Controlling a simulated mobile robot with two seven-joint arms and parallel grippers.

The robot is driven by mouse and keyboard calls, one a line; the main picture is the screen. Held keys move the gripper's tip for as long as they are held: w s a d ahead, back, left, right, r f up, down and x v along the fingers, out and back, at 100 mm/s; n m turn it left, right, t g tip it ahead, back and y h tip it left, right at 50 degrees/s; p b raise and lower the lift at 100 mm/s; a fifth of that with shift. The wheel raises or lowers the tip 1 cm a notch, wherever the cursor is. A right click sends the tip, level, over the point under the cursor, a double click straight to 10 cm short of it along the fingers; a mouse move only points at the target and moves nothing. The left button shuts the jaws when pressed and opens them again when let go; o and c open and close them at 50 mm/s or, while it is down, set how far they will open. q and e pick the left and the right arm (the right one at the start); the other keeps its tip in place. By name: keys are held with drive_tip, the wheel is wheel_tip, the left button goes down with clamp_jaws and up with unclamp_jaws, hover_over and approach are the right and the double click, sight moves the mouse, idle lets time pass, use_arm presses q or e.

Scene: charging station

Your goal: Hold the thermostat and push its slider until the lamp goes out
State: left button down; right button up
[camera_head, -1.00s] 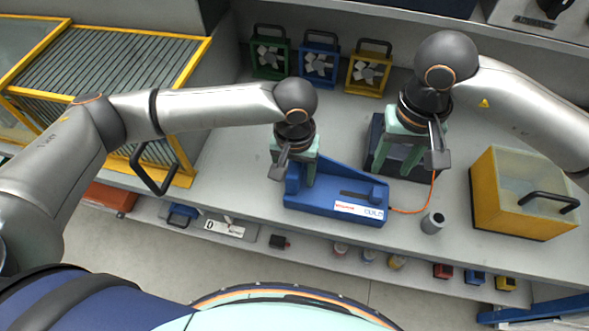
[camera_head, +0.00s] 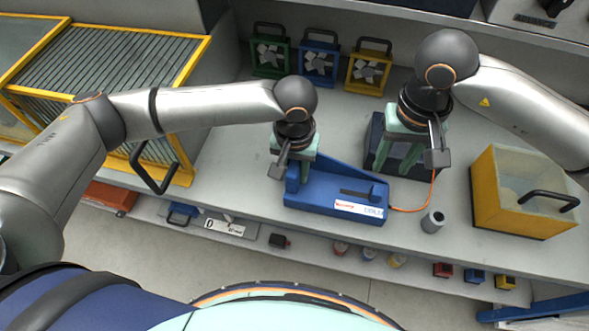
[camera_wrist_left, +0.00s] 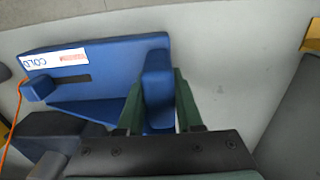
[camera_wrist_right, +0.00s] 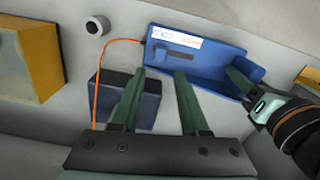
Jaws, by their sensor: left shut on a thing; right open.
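The blue thermostat (camera_head: 325,204) lies along the front of the bench, with a white and red label reading COLD. It also shows in the left wrist view (camera_wrist_left: 110,52) and the right wrist view (camera_wrist_right: 205,50). Its dark slot (camera_wrist_right: 177,53) has a small blue block, seemingly the slider (camera_wrist_left: 38,90), at the label's COLD end. My left gripper (camera_wrist_left: 157,100) is shut on the raised part at the thermostat's other end. My right gripper (camera_wrist_right: 160,75) is open and empty, above the dark box and behind the thermostat. I cannot make out a lit lamp.
An orange cable (camera_head: 420,207) joins the thermostat to the dark box (camera_head: 376,140). A grey cylinder (camera_head: 432,222) and a yellow bin (camera_head: 487,195) stand to the right. Green, blue and yellow fan units (camera_head: 319,65) stand at the back. A yellow-framed grille (camera_head: 110,75) is at left.

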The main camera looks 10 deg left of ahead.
drive_tip(key=d+f, duration=0.1)
drive_tip(key=d+f+m, duration=0.1)
drive_tip(key=d, duration=0.1)
drive_tip(key=c, duration=0.5)
drive_tip(key=shift+d+f+m, duration=0.15)
drive_tip(key=shift+f+m, duration=0.05)
drive_tip(key=shift+m, duration=0.1)
drive_tip(key=shift+c, duration=0.5)
drive_tip(key=shift+f, duration=4.4)
clamp_jaws()
